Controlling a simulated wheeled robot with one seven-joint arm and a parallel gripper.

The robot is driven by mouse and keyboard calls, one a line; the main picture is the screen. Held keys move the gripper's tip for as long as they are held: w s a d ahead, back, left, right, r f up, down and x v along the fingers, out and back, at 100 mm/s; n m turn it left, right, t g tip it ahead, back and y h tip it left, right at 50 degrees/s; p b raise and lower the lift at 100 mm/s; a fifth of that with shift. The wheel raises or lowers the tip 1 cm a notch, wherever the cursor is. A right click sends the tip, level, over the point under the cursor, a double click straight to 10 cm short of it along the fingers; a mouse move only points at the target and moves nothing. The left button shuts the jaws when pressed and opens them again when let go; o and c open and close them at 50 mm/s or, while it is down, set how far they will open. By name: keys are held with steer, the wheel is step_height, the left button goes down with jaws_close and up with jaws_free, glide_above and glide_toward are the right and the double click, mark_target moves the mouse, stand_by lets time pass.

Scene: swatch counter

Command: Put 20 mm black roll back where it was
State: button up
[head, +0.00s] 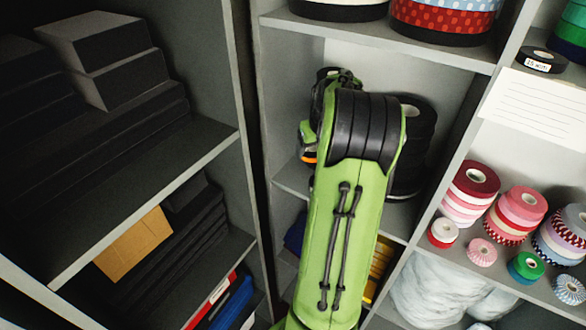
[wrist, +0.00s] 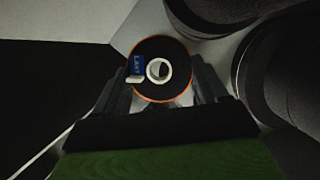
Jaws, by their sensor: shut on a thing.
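My gripper (wrist: 166,84) is shut on a roll (wrist: 160,47) with a black face, a white core and a thin orange rim, seen end-on in the wrist view. A small blue and white label with lettering is on its face. One finger is on each side of it. In the head view my arm reaches into the middle compartment of the centre shelf unit and mostly hides the gripper; a bit of orange shows left of the arm. A stack of large black rolls (head: 416,122) stands right of the arm. Whether the held roll touches the shelf, I cannot tell.
Black rolls (wrist: 262,75) stand close on the right in the wrist view. A grey divider (head: 244,85) is left of my arm. Patterned rolls (head: 445,18) sit on the shelf above. Dark boxes (head: 100,45) are left.

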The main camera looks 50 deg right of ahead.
glide_above(292, 175)
steer(key=s, duration=0.2)
steer(key=f, duration=0.7)
steer(key=w+a+f, duration=0.1)
steer(key=f, duration=0.3)
steer(key=shift+f, duration=0.25)
steer(key=shift+f, duration=0.1)
steer(key=o, duration=1.1)
steer(key=shift+o, duration=0.2)
steer(key=shift+d, duration=0.1)
steer(key=shift+r, duration=0.2)
steer(key=v, duration=1.2)
steer(key=shift+p, duration=0.3)
